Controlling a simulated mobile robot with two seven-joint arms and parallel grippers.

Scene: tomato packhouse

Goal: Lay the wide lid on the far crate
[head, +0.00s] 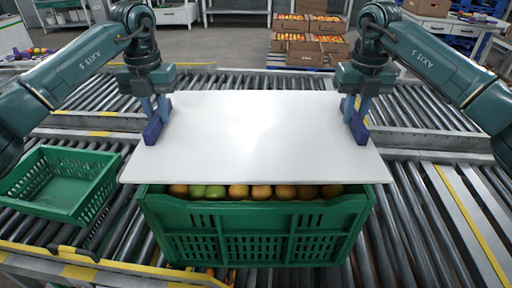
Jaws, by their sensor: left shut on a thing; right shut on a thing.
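The wide lid (255,135) is a flat white panel, held level between my two grippers. My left gripper (157,122) is shut on its left edge. My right gripper (354,120) is shut on its right edge. A green crate (255,230) with a row of orange and green tomatoes (262,192) stands on the rollers below the lid's near edge. The lid hides the crate's far part and whatever lies behind it, so no second full crate shows. I cannot tell how high the lid is above the crate.
A smaller empty green crate (42,212) stands at the left on the rollers. Roller conveyors (425,215) with yellow-marked rails (468,222) run across the place. Cardboard boxes of tomatoes (310,48) are stacked at the back.

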